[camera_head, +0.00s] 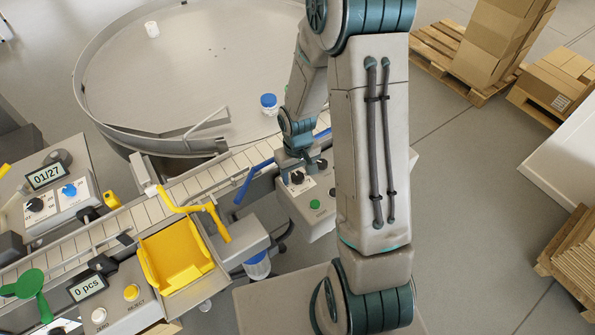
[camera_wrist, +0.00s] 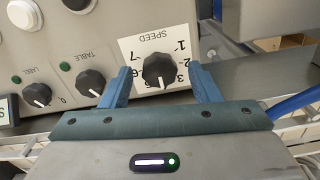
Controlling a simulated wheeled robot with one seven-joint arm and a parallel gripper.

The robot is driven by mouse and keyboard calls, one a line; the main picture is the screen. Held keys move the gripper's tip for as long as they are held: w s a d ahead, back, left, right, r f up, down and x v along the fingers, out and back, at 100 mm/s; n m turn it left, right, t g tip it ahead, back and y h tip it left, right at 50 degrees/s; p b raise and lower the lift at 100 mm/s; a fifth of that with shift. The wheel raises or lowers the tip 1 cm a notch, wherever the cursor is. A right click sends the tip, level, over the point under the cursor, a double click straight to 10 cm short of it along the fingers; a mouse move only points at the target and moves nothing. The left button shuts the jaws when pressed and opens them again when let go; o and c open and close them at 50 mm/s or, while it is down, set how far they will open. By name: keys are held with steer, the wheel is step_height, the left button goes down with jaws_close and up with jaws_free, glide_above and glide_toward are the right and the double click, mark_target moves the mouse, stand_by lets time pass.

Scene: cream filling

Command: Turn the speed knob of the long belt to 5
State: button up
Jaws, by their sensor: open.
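The SPEED knob (camera_wrist: 158,68) is black with a white pointer and sits on a white scale plate that appears upside down in the wrist view. The pointer points down in the picture, past the 3; the digit right below it is not readable. My gripper (camera_wrist: 161,78) is open, with its blue fingers on either side of the knob.
The TABLE knob (camera_wrist: 91,83) and LABEL knob (camera_wrist: 37,94) are left of the SPEED knob in the wrist view. A blue lever (camera_head: 247,184), yellow bin (camera_head: 176,257) and round table (camera_head: 190,65) are around the belt.

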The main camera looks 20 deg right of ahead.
steer(key=shift+f, duration=0.15)
steer(key=c, duration=1)
steer(key=shift+m+b, duration=0.4)
steer(key=shift+b, duration=0.05)
steer(key=m+b, duration=0.2)
steer(key=shift+f+m, duration=0.15)
steer(key=shift+m, duration=0.25)
steer(key=shift+m+b, duration=1.2)
steer(key=shift+m, duration=0.9)
steer(key=shift+r, duration=0.2)
